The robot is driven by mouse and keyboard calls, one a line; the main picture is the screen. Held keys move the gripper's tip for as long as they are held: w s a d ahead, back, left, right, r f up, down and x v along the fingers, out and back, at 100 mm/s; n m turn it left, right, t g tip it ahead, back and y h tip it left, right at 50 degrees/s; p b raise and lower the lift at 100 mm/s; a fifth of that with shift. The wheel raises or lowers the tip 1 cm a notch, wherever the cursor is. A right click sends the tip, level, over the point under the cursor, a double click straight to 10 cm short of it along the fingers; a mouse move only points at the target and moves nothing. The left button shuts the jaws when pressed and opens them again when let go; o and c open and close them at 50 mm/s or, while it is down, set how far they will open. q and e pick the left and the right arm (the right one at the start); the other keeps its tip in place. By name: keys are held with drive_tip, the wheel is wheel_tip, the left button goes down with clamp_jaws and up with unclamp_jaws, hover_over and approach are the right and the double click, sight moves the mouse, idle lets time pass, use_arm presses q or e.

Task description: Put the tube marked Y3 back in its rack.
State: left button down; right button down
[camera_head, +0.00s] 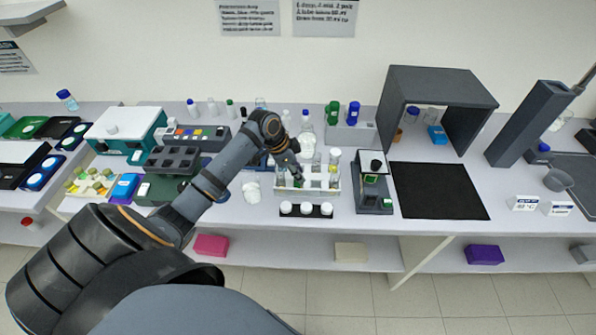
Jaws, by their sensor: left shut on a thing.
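A white rack (330,192) stands near the front of the bench, with several small tubes upright in it. My left gripper (298,178) reaches down over the rack's left half. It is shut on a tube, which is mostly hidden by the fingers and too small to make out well. The mark Y3 cannot be read on any tube at this size. I cannot tell whether the held tube is inside a hole of the rack or just above it. My right gripper is not in view.
A black strip with three white-capped jars (306,209) lies in front of the rack. A dark-framed device (373,185) stands close to the rack's right. A black mat (440,191) lies clear further right. Bottles stand behind the rack.

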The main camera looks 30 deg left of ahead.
use_arm(q)
drive_tip(key=shift+f, duration=0.2)
drive_tip(key=c, duration=1)
unclamp_jaws()
drive_tip(key=shift+c, duration=0.2)
drive_tip(key=shift+r, duration=0.1)
drive_tip(key=v, duration=1.1)
drive_tip(key=shift+r, duration=0.4)
drive_tip(key=shift+s+f, duration=0.1)
